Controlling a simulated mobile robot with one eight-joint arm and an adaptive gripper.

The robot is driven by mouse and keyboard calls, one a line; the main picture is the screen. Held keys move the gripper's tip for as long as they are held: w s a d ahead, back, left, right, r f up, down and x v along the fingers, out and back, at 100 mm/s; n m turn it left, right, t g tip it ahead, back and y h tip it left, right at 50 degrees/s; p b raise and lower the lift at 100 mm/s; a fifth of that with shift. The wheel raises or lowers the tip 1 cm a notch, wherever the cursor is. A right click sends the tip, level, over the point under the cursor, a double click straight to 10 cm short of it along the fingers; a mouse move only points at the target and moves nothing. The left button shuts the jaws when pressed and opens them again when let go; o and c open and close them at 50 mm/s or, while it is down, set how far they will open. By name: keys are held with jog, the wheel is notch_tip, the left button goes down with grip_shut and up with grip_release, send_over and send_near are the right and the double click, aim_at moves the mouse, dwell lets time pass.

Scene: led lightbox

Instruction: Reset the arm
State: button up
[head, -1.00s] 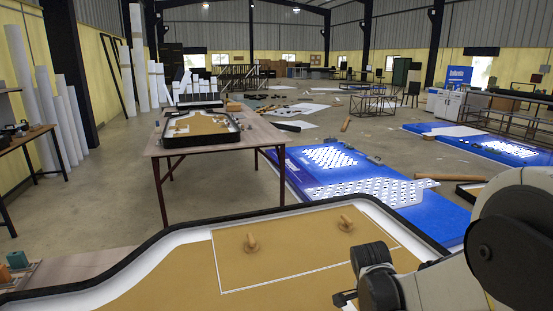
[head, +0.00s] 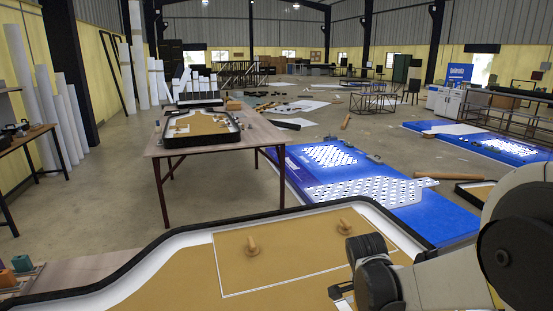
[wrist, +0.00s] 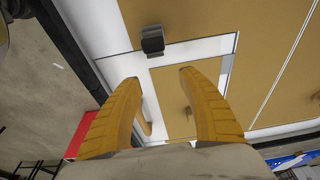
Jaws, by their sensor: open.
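In the wrist view the fingers point at a lightbox face with a tan panel (wrist: 195,50) and white borders. A wooden knob (wrist: 187,112) shows between the fingers; another brown piece is partly hidden by the left finger. In the head view my arm (head: 440,285) comes in from the right over the large lightbox (head: 160,285). Its tan panel carries two wooden knobs, one left (head: 252,246) and one right (head: 344,227). The gripper's fingers are not clear in the head view.
A table (head: 205,149) with a smaller lightbox (head: 200,129) stands beyond. Blue panels (head: 370,190) lie on the floor at right.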

jog(key=shift+p+v, duration=0.35)
jog(key=shift+v, duration=0.6)
jog(key=s+a+r+n+t+y, duration=0.1)
jog(key=s+a+r+n+t, duration=0.1)
jog(key=s+r+n, duration=0.5)
jog(key=s+a+r+n+t+y, duration=0.1)
jog(key=s+a+r+n+t, duration=0.1)
jog(key=s+r+n+t, duration=0.2)
jog(key=s+r+n, duration=0.3)
jog(key=shift+r, duration=0.3)
jog(key=shift+a+n, duration=0.1)
jog(key=shift+n, duration=0.3)
